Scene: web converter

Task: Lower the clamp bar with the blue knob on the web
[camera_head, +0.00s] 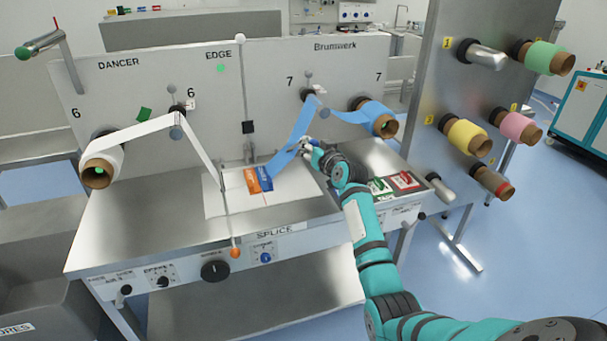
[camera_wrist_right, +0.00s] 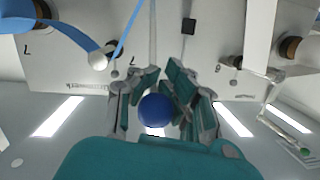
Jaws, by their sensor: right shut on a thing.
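The blue knob (camera_wrist_right: 155,110) sits between the fingers of my right gripper (camera_wrist_right: 165,95) in the right wrist view. In the head view my right gripper (camera_head: 310,146) is shut on it, above the right part of the splice table, and the clamp bar itself is mostly hidden there. The blue web (camera_head: 300,130) runs from the blue roll (camera_head: 376,121) over a roller and down to the table beside the gripper. A second thin bar with an orange knob (camera_head: 235,253) points toward the table front on the left. My left gripper is not in view.
The white web (camera_head: 150,128) comes from the white roll (camera_head: 103,158) on the left. Orange and blue strips (camera_head: 259,180) lie on the plate. A tray with green and red items (camera_head: 390,184) is at the right. Coloured rolls (camera_head: 467,136) hang on a rack.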

